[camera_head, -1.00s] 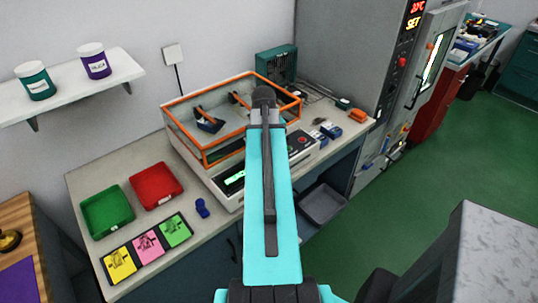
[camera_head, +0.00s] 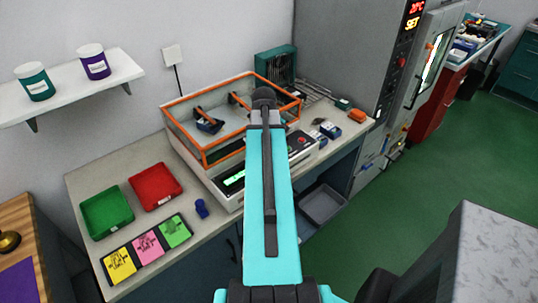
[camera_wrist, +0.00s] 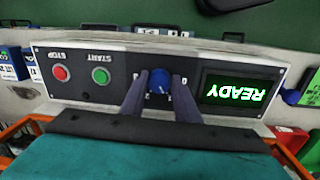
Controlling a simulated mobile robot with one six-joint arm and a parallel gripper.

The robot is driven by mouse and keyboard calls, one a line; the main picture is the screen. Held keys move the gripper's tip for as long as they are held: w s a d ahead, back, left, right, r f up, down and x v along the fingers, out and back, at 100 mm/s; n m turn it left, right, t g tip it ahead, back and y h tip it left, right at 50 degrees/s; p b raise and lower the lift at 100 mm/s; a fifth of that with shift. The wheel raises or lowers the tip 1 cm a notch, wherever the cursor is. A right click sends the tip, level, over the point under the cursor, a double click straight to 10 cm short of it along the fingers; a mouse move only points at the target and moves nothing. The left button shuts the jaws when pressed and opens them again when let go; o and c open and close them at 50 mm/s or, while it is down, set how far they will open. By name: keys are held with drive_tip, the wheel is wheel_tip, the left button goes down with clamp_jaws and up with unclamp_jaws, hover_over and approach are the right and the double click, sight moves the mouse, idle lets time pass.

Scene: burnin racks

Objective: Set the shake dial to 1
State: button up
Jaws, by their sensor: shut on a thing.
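The shaker (camera_head: 225,193) stands on the bench, with an orange-rimmed clear box on top. Its front panel shows upside down in the wrist view. The blue shake dial (camera_wrist: 159,81) sits on the panel between the green START button (camera_wrist: 101,76) and the lit READY display (camera_wrist: 236,91). My gripper (camera_wrist: 160,88) is shut on the dial, one finger on each side. The numbers around the dial are mostly hidden by the fingers, so its setting cannot be read. In the head view my own arm covers the dial and the gripper.
The red STOP button (camera_wrist: 61,73) is beside START. A green tray (camera_head: 106,213), a red tray (camera_head: 156,187) and a small blue object (camera_head: 201,208) lie left of the shaker. Small blue boxes (camera_head: 330,130) lie to its right. A tall grey cabinet (camera_head: 345,60) stands at the right.

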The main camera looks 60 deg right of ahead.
idle(0.3)
drive_tip(key=o, duration=1)
drive_tip(key=shift+o, duration=0.2)
drive_tip(key=shift+r, duration=0.15)
wheel_tip(320, 180, up, 14)
drive_tip(key=b, duration=0.3)
drive_tip(key=shift+w+a+f, duration=0.15)
drive_tip(key=shift+a+f, duration=0.1)
drive_tip(key=shift+a, duration=0.15)
